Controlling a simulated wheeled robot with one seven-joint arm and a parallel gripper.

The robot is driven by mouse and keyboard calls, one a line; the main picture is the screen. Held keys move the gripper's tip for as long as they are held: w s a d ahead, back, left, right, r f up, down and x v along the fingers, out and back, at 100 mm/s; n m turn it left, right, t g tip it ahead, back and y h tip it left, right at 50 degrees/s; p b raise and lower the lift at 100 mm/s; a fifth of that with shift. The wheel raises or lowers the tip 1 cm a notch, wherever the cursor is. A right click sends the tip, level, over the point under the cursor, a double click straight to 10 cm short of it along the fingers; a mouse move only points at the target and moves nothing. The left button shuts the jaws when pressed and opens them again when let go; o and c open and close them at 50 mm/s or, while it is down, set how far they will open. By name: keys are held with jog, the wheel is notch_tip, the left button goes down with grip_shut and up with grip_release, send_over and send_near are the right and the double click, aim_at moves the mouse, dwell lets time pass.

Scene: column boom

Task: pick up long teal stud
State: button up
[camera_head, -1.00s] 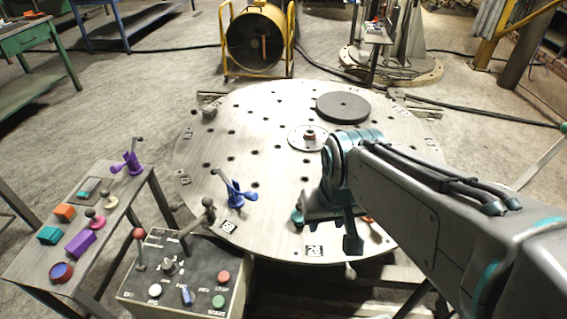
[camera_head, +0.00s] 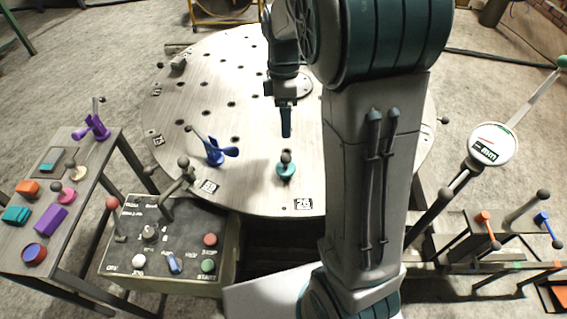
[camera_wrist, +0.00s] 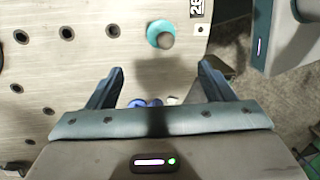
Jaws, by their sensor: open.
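A teal stud (camera_head: 286,172) with a round teal base and a dark ball-topped stem stands near the front edge of the round metal table. It also shows in the wrist view (camera_wrist: 159,28), at the top, beyond the fingertips, with its dark knob toward me. My gripper (camera_head: 286,133) hangs over the table, behind the stud in the head view. In the wrist view its two fingers (camera_wrist: 158,78) are wide apart with nothing gripped between them. The stud's full length is hard to judge from above.
A blue clamp (camera_head: 215,153) stands on the round table (camera_head: 180,105), left of the stud. A control box (camera_head: 130,245) sits in front. A side table at left holds a purple block (camera_head: 50,220) and other small parts. A dial gauge (camera_head: 492,146) stands at right.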

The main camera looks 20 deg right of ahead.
aim_at(285, 161)
jog(key=shift+n, duration=0.5)
jog(key=f, duration=0.6)
jog(key=s+f, duration=0.1)
jog(key=f, duration=0.2)
jog(key=shift+a+b, duration=0.1)
jog(key=shift+b, duration=0.2)
jog(key=shift+s+a+f, duration=0.1)
jog(key=shift+s+f, duration=0.15)
jog(key=shift+f, duration=0.6)
jog(key=shift+s+f, duration=0.3)
jog(key=shift+f, duration=0.6)
jog(key=shift+s+a+f, duration=0.1)
jog(key=shift+s+f, duration=0.15)
jog(key=shift+f, duration=0.6)
jog(key=c, duration=1.1)
